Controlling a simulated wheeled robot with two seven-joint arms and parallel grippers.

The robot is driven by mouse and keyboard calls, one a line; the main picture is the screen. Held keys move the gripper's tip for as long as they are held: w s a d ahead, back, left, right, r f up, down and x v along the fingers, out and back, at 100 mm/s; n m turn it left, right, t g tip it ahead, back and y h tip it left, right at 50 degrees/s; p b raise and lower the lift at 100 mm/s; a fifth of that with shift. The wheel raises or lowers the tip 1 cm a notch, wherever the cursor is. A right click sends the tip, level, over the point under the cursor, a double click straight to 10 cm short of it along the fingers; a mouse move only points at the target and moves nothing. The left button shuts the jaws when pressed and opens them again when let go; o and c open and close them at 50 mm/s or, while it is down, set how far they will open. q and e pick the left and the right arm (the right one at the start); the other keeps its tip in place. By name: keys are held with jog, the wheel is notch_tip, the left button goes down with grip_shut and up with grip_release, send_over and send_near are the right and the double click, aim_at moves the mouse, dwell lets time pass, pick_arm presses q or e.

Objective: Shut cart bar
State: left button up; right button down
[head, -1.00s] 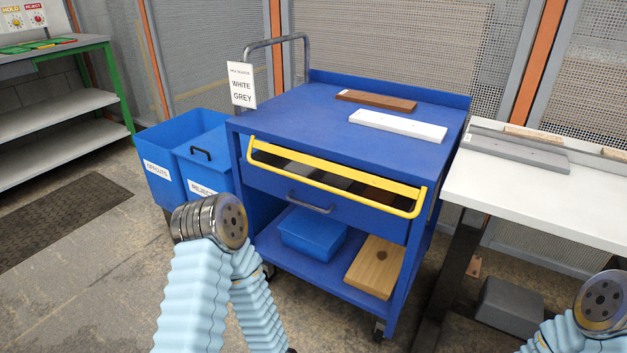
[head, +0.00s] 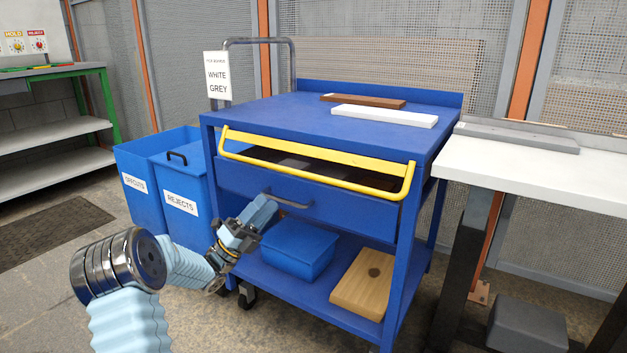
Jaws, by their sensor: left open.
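The blue cart (head: 306,112) stands in the middle of the head view. Its yellow bar (head: 305,169) spans the front just below the top, with bent ends on both sides and a dark opening behind it. A blue drawer front (head: 350,207) with a grey handle (head: 288,202) is below the bar. My left gripper (head: 263,210) is open, in front of the drawer near the left end of the handle and below the bar. I cannot tell whether it touches the handle; it appears apart from the bar. My right gripper is out of view.
A brown board (head: 362,101) and a white board (head: 384,116) lie on the cart top. A blue tub (head: 298,250) and a wooden board (head: 363,284) are on its lower shelf. Blue bins (head: 184,208) stand left; a white table (head: 540,168) stands close on the right.

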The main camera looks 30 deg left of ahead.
pick_arm(q)
jog(key=p+x, duration=0.1)
jog(key=x, duration=1.2)
jog(key=shift+p, duration=0.3)
jog(key=shift+w, duration=0.1)
